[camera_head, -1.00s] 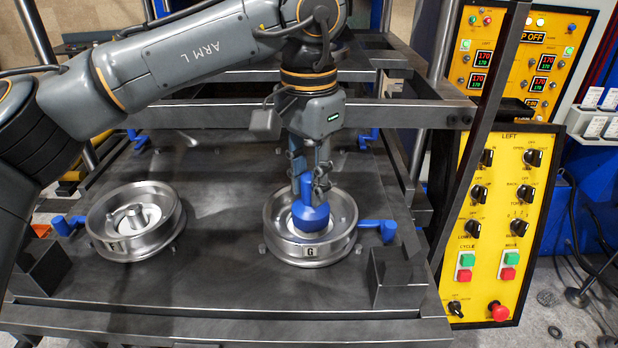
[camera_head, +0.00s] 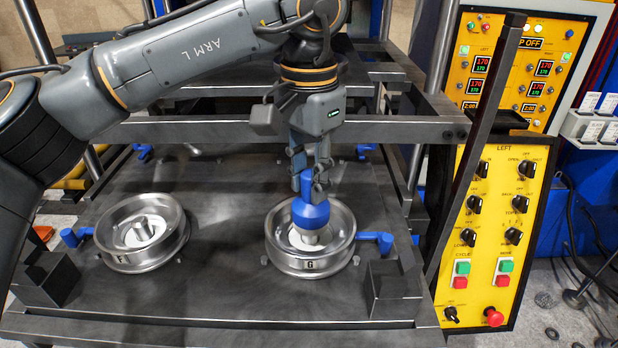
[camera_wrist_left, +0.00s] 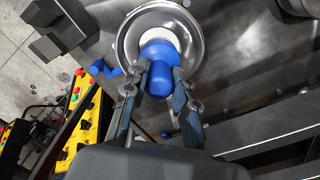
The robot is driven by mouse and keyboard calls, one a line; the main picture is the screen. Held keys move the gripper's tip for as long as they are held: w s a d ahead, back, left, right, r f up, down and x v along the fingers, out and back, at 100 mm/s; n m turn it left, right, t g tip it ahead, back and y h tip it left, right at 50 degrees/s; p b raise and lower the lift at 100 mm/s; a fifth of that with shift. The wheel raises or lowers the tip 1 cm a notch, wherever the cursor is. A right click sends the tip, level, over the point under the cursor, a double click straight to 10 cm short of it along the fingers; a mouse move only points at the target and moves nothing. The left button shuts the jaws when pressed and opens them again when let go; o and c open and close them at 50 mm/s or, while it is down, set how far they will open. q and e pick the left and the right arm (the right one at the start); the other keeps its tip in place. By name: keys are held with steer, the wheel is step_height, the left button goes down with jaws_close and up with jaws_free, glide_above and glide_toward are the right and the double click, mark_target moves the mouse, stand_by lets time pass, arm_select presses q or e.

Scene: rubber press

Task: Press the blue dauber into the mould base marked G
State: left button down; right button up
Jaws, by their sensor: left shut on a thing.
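The blue dauber (camera_head: 311,213) is upright in the grip of my left gripper (camera_head: 309,185). Its fingers are shut on the dauber's handle. The dauber's grey lower end is inside the round metal mould base marked G (camera_head: 309,266); whether it touches the bottom I cannot tell. In the left wrist view the dauber (camera_wrist_left: 160,56) sits between the two fingers (camera_wrist_left: 158,85), over the pale centre of the metal ring (camera_wrist_left: 131,38). My right gripper is not in view.
A second mould base marked F (camera_head: 143,260) stands to the left on the dark press plate (camera_head: 220,270). Blue handles (camera_head: 376,238) stick out beside the mould bases. Dark blocks (camera_head: 392,285) stand at the plate's front corners. A yellow control panel (camera_head: 490,225) is at the right.

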arm_select(q)
steer(key=shift+r+p, duration=0.5)
steer(key=shift+r, duration=0.35)
steer(key=shift+r+p, duration=0.6)
steer(key=shift+r, duration=0.65)
